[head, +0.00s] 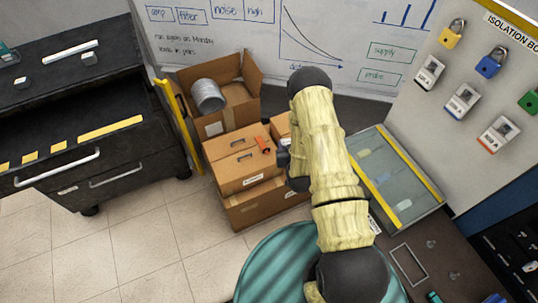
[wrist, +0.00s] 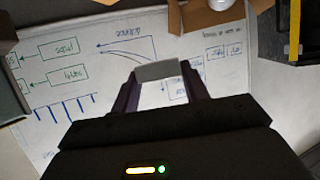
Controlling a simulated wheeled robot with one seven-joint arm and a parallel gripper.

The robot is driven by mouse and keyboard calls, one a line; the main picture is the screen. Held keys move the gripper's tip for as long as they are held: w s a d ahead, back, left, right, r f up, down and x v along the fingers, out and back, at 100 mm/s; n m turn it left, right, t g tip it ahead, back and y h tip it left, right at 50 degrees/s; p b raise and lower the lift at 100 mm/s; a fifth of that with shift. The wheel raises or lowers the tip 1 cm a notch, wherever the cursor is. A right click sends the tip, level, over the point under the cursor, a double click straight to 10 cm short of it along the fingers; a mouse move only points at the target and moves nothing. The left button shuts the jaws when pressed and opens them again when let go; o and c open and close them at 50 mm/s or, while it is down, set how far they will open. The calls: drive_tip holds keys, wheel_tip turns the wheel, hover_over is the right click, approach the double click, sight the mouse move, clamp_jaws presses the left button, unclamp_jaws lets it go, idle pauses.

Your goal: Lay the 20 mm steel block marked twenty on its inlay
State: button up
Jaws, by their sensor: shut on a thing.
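A small grey block (wrist: 157,71) is clamped between the fingertips of my gripper (wrist: 158,80) in the wrist view. Its marking cannot be read. In the head view my gripper (head: 284,156) shows only as a dark end left of my sleeved forearm, over the cardboard boxes, and the block is hidden there. The open drawer (head: 60,120) of the black cabinet at left has a long yellow inlay (head: 110,128) and shorter yellow inlays (head: 58,146) in a row. Which one is for the twenty is too small to tell. My gripper is well right of the drawer.
A long metal block (head: 70,52) and small blocks (head: 21,83) lie on the cabinet top (head: 100,65). Stacked cardboard boxes (head: 240,165) stand between cabinet and arm. A yellow-edged glass-topped case (head: 395,180) is right of my arm. Tiled floor before the cabinet is clear.

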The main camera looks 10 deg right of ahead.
drive_tip(key=w+a+f+n+y+b, duration=0.1)
drive_tip(key=w+f+y+b, duration=0.1)
drive_tip(key=f+b, duration=1.1)
drive_tip(key=w+a+f+n+y+b, duration=0.1)
drive_tip(key=w+f+b, duration=0.4)
drive_tip(key=f+b, duration=0.8)
drive_tip(key=n+y+b, duration=0.1)
drive_tip(key=b, duration=1.9)
drive_tip(key=shift+a+f+n+g, duration=0.3)
drive_tip(key=shift+a+f, duration=0.05)
drive_tip(key=shift+a, duration=0.05)
drive_tip(key=shift+w+r, duration=0.1)
drive_tip(key=b, duration=0.5)
approach(271, 179)
drive_tip(key=w+r, duration=0.1)
drive_tip(key=w, duration=0.1)
drive_tip(key=w+a+r, duration=0.1)
drive_tip(key=w+r, duration=0.1)
drive_tip(key=shift+r, duration=0.25)
drive_tip(key=shift+f+b, duration=0.95)
drive_tip(key=shift+f, duration=1.3)
